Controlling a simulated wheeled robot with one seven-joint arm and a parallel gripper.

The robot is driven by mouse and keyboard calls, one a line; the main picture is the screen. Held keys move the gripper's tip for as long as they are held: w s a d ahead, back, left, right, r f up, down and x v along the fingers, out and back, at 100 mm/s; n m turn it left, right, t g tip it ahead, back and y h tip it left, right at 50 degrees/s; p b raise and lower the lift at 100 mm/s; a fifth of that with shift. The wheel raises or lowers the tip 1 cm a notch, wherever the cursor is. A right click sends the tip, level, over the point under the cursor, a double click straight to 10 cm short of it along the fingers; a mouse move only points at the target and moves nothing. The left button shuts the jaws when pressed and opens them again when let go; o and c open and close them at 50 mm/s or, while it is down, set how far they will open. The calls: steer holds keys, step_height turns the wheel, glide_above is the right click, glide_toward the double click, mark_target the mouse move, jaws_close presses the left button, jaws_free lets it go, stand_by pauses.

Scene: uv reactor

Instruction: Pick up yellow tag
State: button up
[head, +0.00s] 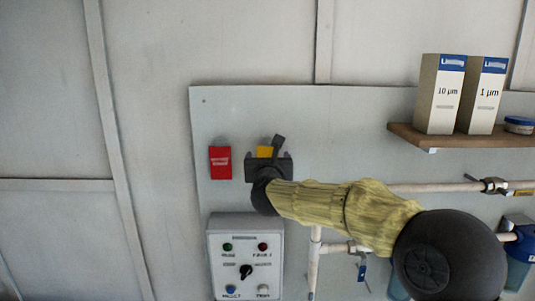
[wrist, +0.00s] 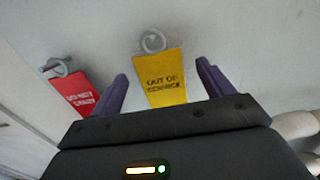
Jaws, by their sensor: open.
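The yellow tag (wrist: 164,78) hangs from a round metal hook (wrist: 152,42) on the grey wall panel and reads "OUT OF SERVICE". In the head view only a small part of the yellow tag (head: 265,151) shows behind my gripper. My gripper (wrist: 164,82) is open, with one purple finger to each side of the tag and gaps between them. In the head view my gripper (head: 268,158) is in front of the panel, over the tag. I cannot tell how far the fingertips are from the panel.
A red tag (head: 220,162) hangs just left of the yellow one. A control box (head: 246,255) with buttons and a knob is below. A shelf (head: 460,138) with two filter boxes is at right, above pipes (head: 430,188). The wall at left is bare.

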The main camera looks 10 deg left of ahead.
steer(key=shift+w+a, duration=0.1)
steer(key=shift+w, duration=0.35)
steer(key=shift+s, duration=0.1)
steer(key=shift+c, duration=0.4)
steer(key=c, duration=1)
